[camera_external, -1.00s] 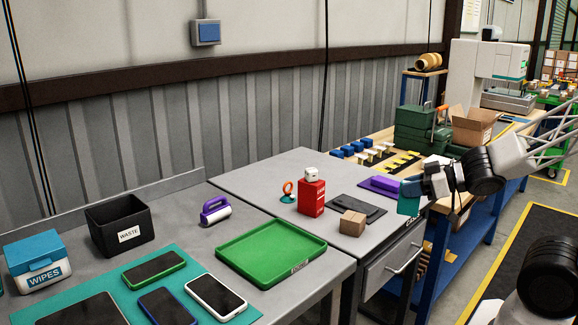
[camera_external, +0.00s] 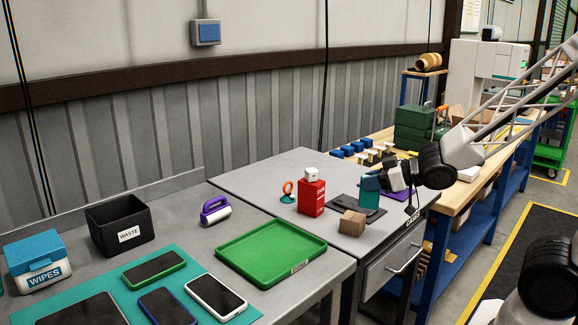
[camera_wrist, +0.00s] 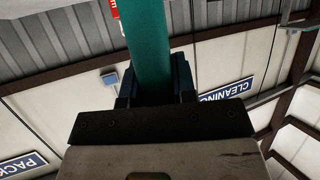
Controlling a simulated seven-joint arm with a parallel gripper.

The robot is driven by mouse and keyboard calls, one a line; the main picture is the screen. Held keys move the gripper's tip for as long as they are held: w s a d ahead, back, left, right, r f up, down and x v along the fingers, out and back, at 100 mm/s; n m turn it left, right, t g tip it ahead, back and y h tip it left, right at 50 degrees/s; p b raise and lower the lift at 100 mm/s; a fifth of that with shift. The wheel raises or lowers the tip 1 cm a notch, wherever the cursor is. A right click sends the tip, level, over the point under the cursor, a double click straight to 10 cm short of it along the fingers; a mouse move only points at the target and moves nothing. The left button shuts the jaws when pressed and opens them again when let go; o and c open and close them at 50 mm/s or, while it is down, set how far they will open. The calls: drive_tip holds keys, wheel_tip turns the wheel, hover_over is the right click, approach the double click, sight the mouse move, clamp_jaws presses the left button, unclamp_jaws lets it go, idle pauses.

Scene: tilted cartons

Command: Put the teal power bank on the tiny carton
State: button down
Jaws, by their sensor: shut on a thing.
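The teal power bank (camera_external: 369,198) is held upright by my gripper (camera_external: 378,182) above the right side of the grey table. In the wrist view the power bank (camera_wrist: 146,38) runs upward from between the fingers of my gripper (camera_wrist: 155,85), which are shut on it. The tiny carton (camera_external: 352,222) is a small brown box on the table near its front right edge. The power bank is just behind and to the right of the carton in the picture. I cannot tell the exact gap between them.
A dark flat pad (camera_external: 345,202) lies behind the carton. A red box (camera_external: 311,198) with a white cube on top and an orange ring on a teal base (camera_external: 288,191) stand to the left. A green tray (camera_external: 270,252) lies farther left.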

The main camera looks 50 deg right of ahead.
drive_tip(key=shift+w+a+f, duration=0.1)
drive_tip(key=shift+w+a, duration=0.05)
drive_tip(key=shift+w, duration=0.65)
drive_tip(key=shift+w+a, duration=0.15)
drive_tip(key=shift+w, duration=0.65)
drive_tip(key=shift+w, duration=0.1)
drive_tip(key=shift+w+f, duration=0.15)
drive_tip(key=shift+f, duration=0.8)
drive_tip(key=shift+w+f, duration=0.15)
drive_tip(key=shift+f, duration=0.75)
drive_tip(key=shift+f, duration=0.15)
drive_tip(key=c, duration=0.9)
unclamp_jaws()
